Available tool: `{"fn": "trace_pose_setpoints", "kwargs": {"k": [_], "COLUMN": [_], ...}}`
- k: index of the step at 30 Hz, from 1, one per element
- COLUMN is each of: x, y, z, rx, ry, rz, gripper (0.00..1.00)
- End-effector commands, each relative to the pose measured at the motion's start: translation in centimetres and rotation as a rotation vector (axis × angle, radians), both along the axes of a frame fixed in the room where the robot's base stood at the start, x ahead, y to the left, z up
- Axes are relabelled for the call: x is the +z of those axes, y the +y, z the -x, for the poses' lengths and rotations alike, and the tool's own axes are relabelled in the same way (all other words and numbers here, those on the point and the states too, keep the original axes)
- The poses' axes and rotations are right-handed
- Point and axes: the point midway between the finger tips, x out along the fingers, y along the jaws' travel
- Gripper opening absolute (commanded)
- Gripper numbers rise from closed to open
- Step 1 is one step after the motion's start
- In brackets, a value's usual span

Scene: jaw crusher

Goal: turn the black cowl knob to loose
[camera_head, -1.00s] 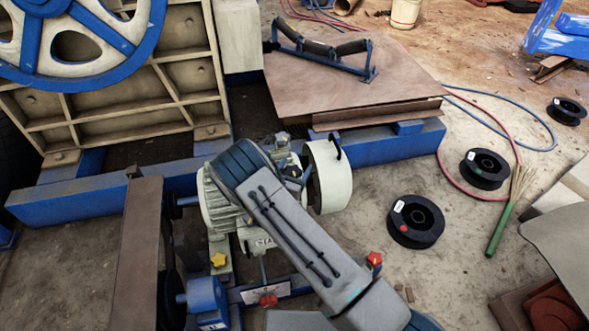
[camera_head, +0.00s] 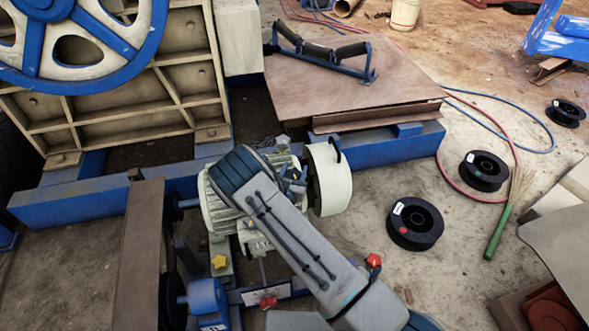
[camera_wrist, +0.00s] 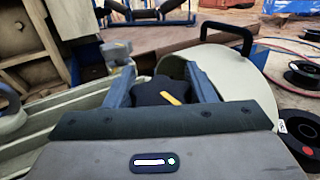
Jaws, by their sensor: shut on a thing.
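The black cowl knob (camera_wrist: 150,93), lobed and with a yellow mark (camera_wrist: 171,98) on it, sits in the middle of the wrist view. My gripper (camera_wrist: 154,78) is shut on it, with one blue-grey finger on each side. The yellow mark lies slanted, from upper left to lower right. The pale cowl (camera_wrist: 238,75) with a black handle (camera_wrist: 228,32) stands just right of the knob; it also shows in the head view (camera_head: 328,180). In the head view my arm hides the knob and most of the gripper.
The ribbed motor (camera_head: 219,205) lies beside and under my arm. A yellow knob (camera_head: 219,261) and two red knobs, one at the front (camera_head: 268,302) and one at the right (camera_head: 374,260), are close by. Black spools (camera_head: 415,223) lie on the floor to the right.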

Motion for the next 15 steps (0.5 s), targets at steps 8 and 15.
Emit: {"fn": "trace_pose_setpoints", "kwargs": {"k": [8, 15], "x": [0.33, 0.35], "y": [0.18, 0.55], "z": [0.09, 0.16], "rx": [0.249, 0.479], "ry": [0.006, 0.007], "rz": [0.007, 0.005], "gripper": [0.27, 0.27]}}
